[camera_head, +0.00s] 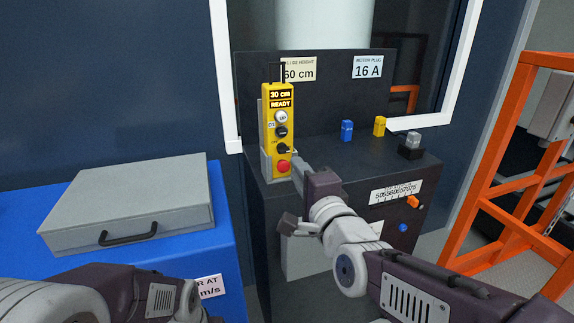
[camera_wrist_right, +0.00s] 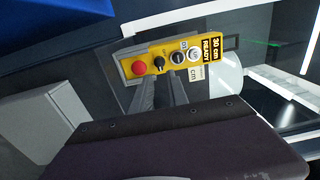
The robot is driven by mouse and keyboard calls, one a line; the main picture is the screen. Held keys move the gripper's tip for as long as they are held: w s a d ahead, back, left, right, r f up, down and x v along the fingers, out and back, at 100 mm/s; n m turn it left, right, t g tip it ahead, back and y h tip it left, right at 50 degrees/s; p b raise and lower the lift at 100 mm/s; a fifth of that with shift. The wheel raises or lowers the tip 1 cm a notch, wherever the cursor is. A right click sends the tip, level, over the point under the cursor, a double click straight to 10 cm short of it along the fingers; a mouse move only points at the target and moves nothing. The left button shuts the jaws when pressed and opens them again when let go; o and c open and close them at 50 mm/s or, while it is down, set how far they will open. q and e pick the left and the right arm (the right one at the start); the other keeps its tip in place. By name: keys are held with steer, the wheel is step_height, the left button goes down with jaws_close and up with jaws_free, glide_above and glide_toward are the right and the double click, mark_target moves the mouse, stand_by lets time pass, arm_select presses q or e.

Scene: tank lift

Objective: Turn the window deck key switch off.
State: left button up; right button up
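The yellow control box (camera_head: 277,125) stands upright on the dark window deck (camera_head: 340,160). Its display reads "30 cm READY". Down its face sit a white button, a black button, the black key switch (camera_head: 282,148) and a red button. The right wrist view shows the box on its side, with the key switch (camera_wrist_right: 158,62) beside the red button. My right gripper (camera_wrist_right: 160,80) points at the switch. Its two fingers are apart, with their tips close to the switch; contact is unclear. In the head view this gripper (camera_head: 297,160) is just right of the box. My left gripper is out of view.
A grey case (camera_head: 130,205) lies on a blue table at the left. Blue (camera_head: 347,131) and yellow (camera_head: 380,126) plugs and a dark block (camera_head: 411,146) stand on the deck. An orange frame (camera_head: 500,150) stands at the right.

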mark_target(285, 152)
steer(key=b+x, duration=0.1)
steer(key=x, duration=0.7)
steer(key=shift+w+f, duration=0.15)
steer(key=shift+w, duration=0.15)
jaws_close()
